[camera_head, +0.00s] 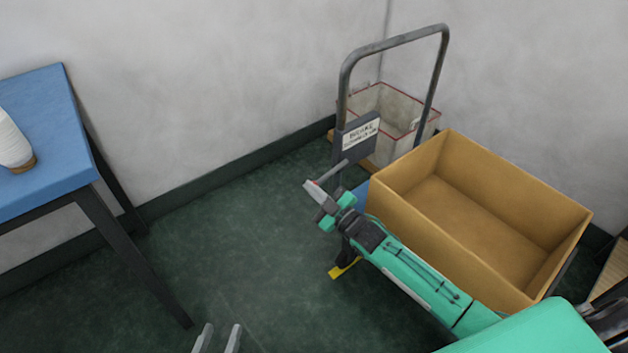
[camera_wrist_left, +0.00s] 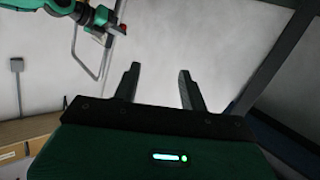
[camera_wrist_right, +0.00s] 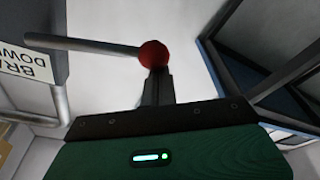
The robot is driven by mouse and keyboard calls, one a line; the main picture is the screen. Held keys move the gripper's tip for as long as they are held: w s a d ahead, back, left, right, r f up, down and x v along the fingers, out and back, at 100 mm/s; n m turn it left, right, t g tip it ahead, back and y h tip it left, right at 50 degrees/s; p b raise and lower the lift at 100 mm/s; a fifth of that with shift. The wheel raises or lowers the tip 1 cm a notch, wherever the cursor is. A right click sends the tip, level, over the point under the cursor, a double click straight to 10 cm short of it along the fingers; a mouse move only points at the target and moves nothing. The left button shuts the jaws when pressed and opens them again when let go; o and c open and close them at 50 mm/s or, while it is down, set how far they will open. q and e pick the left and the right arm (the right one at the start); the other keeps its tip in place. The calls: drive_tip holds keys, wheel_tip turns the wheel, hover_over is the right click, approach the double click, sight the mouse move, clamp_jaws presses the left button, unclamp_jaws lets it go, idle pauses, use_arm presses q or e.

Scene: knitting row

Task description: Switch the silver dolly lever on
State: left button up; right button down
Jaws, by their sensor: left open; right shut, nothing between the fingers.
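The silver lever (camera_head: 331,173) sticks out from the dark plate on the dolly's upright handle (camera_head: 345,75). In the right wrist view the lever (camera_wrist_right: 85,46) is a silver rod ending in a red ball knob (camera_wrist_right: 153,53). My right gripper (camera_head: 312,190) is shut and empty, with its fingertips (camera_wrist_right: 156,75) right at the knob and partly overlapping it; I cannot tell whether they touch. My left gripper (camera_head: 217,338) is open and empty, low over the floor and away from the dolly. Its spread fingers show in the left wrist view (camera_wrist_left: 158,85).
A tan crate (camera_head: 392,202) sits on the dolly. A whitish bin with red edging (camera_head: 398,119) stands behind the handle. A blue table (camera_head: 55,130) with a white cone (camera_head: 12,140) stands at left. The green floor (camera_head: 220,230) between is clear.

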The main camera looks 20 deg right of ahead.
use_arm(q)
drive_tip(key=w+a+r+t+b, duration=0.1)
drive_tip(key=w+r+t, duration=0.1)
drive_tip(key=r+t, duration=0.1)
drive_tip(key=w+a+r+t+b, duration=0.1)
drive_tip(key=w+r+t, duration=0.1)
drive_tip(key=r, duration=0.4)
drive_tip(key=shift+a+r+t, duration=0.25)
drive_tip(key=shift+r+t, duration=0.05)
drive_tip(key=shift+t, duration=0.2)
use_arm(e)
drive_tip(key=w+d+f+n+g, duration=0.1)
drive_tip(key=d+f+n, duration=0.2)
drive_tip(key=f+n, duration=0.3)
drive_tip(key=shift+w+d+f+n+g+y, duration=0.15)
drive_tip(key=shift+f+n+g+y, duration=0.2)
drive_tip(key=shift+f, duration=0.7)
